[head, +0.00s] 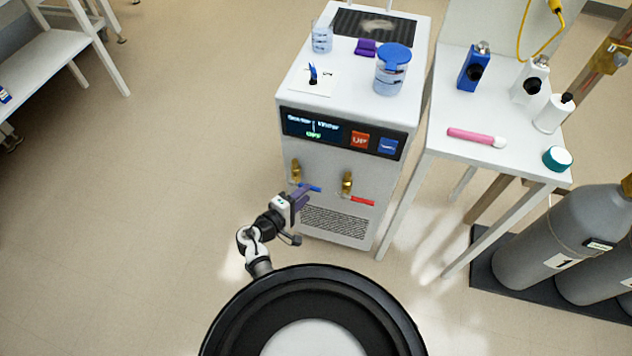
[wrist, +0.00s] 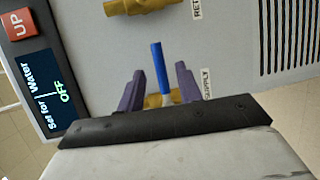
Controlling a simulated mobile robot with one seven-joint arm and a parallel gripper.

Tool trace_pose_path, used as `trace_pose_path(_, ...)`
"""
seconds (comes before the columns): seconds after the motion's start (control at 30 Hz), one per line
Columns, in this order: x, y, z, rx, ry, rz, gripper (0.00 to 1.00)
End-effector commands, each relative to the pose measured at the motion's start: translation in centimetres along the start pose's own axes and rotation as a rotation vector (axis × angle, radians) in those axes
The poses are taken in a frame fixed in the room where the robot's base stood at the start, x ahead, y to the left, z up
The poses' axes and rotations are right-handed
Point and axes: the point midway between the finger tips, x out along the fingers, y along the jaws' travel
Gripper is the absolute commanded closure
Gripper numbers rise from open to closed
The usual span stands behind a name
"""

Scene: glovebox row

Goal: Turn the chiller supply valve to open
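The chiller (head: 335,125) is a white cabinet with a dark display panel. Its supply valve, with a brass body (head: 296,171) and a blue lever (head: 312,188), is low on the front at left. In the wrist view the blue lever (wrist: 160,68) stands upright in the picture beside a SUPPLY label (wrist: 207,84). My gripper (head: 301,197) is at this valve. Its two purple fingers are apart, one on each side of the lever, with gaps visible. The valve body is mostly hidden behind my gripper in the wrist view.
A second brass valve (head: 347,182) with a red lever (head: 361,201) sits just right of the supply valve. The display (wrist: 47,92) reads OFF. A side table (head: 445,105) and gas cylinders (head: 545,240) stand to the right.

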Motion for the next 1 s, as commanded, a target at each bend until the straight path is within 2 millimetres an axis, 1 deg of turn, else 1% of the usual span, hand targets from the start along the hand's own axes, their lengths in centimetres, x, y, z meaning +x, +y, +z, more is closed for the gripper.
trace_pose_path(0.03,1.1,0.3,0.0,0.001,-0.003,0.0,0.65)
trace_pose_path(0.1,2.5,0.2,0.0,0.0,-0.003,0.0,0.65)
trace_pose_path(0.2,4.2,0.2,0.0,0.001,-0.002,-0.002,0.65)
trace_pose_path(0.3,5.4,0.2,0.0,0.002,-0.002,0.0,0.65)
trace_pose_path(0.4,6.1,0.1,0.0,0.001,0.001,-0.001,0.65)
trace_pose_path(0.5,6.5,0.1,-0.1,0.002,0.001,-0.001,0.65)
trace_pose_path(0.73,6.5,0.0,-0.1,0.002,0.001,-0.001,0.65)
trace_pose_path(0.77,6.5,0.0,-0.1,0.002,0.001,-0.001,0.66)
trace_pose_path(1.0,6.5,0.0,-0.1,0.002,0.001,-0.001,0.98)
